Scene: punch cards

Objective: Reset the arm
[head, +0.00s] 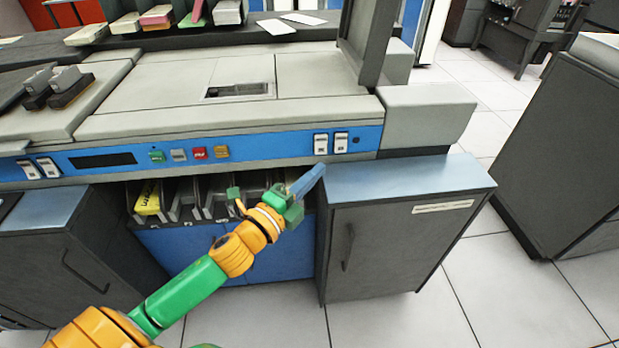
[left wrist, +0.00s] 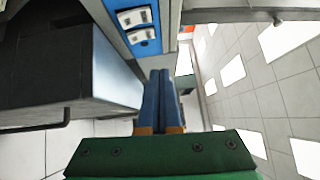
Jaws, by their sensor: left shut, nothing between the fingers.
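My left arm comes in from the lower left in the head view, orange and green. Its left gripper (head: 314,178) has blue fingers, held close together and empty, in front of the machine's lower bay near the grey side cabinet (head: 400,245). In the left wrist view the two blue fingers of the left gripper (left wrist: 159,85) lie side by side, shut with nothing between them. The right gripper is in neither view.
The large grey card machine (head: 220,110) has a blue panel with buttons. Below it, an open bay (head: 205,200) has several slots, one with a yellow item (head: 148,198). Card stacks (head: 228,12) lie at the back. Another dark cabinet (head: 565,150) stands right, with clear tiled floor between.

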